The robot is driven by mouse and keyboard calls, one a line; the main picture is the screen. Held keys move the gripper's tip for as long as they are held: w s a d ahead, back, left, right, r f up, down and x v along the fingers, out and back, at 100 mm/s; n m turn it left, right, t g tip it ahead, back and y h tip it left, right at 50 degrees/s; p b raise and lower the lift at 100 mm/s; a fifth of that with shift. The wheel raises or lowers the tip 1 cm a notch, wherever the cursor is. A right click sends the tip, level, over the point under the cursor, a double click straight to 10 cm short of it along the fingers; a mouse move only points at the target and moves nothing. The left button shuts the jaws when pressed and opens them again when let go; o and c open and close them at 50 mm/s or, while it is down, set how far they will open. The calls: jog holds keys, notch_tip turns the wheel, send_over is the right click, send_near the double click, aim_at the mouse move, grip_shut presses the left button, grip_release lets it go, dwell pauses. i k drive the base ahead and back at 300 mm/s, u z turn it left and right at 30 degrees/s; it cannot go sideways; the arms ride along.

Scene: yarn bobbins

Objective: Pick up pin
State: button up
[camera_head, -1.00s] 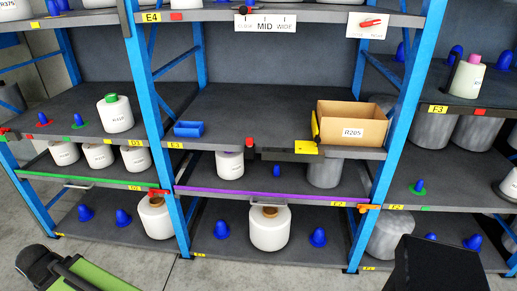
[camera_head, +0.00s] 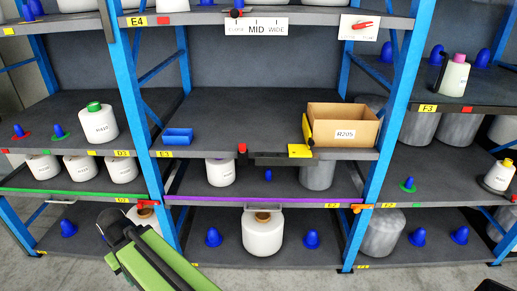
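No single thing is plainly marked as the pin. Candidates are the blue cone-shaped pegs on the shelves, such as one on the lower middle shelf (camera_head: 312,239), another left of it (camera_head: 213,238) and a small one on the shelf above (camera_head: 268,175). Small red and orange pieces also sit on the shelf edges, such as an orange one (camera_head: 362,207) at right. My gripper (camera_head: 112,224), black on a green arm, is at lower left, in front of the lower left shelf.
Blue rack posts (camera_head: 125,100) divide the bays. A cardboard box (camera_head: 343,125) and a small blue bin (camera_head: 177,136) stand on the middle shelf. A white bobbin (camera_head: 263,236) stands low in the middle bay. Grey cylinders stand at right. The middle shelf has bare room between bin and box.

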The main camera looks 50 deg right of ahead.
aim_at(241, 146)
jog(key=i, duration=0.85)
